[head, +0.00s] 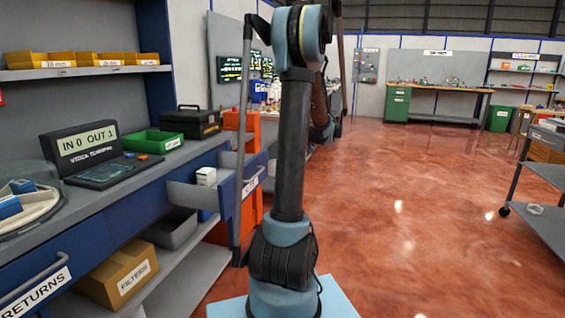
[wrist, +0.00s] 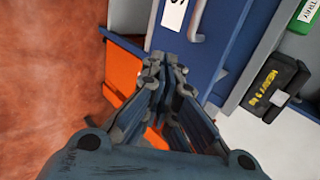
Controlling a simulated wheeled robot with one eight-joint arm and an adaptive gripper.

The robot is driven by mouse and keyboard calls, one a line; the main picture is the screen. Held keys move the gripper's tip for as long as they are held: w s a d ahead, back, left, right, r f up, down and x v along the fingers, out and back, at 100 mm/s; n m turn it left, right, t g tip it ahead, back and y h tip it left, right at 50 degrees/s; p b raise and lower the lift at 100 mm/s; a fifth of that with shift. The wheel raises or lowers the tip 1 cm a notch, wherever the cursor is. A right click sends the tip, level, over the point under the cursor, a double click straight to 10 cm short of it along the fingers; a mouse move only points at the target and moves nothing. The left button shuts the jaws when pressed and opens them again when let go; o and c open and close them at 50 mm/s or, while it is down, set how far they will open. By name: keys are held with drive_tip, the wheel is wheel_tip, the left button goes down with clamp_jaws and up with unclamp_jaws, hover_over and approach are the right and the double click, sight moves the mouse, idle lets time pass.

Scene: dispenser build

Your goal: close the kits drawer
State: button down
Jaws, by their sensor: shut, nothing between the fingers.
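The kits drawer (head: 190,193) stands pulled out from the bench in the head view, with a small white box (head: 206,176) inside. Its blue front (head: 228,200) carries a bar handle and a white label, partly hidden by my arm. In the wrist view a blue front (wrist: 188,50) with a white label (wrist: 173,14) and a grey handle (wrist: 197,22) lies just past my fingertips; I take it for this drawer. My gripper (wrist: 168,72) is shut and empty, close to that front. I cannot tell whether it touches. The head view does not clearly show my gripper.
The returns drawer (head: 42,288) is at the front left. An orange cabinet or bin (head: 245,217) stands beyond the kits drawer. A green tray (head: 152,142) and a black case (head: 190,122) sit on the bench. Open red floor (head: 420,230) lies to the right.

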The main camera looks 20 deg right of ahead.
drive_tip(key=w+a+f, duration=0.4)
drive_tip(key=w+a, duration=0.1)
drive_tip(key=a, duration=0.2)
drive_tip(key=shift+f, duration=0.2)
drive_tip(key=shift+w+a, duration=0.1)
drive_tip(key=shift+a, duration=0.1)
drive_tip(key=shift+d, duration=0.1)
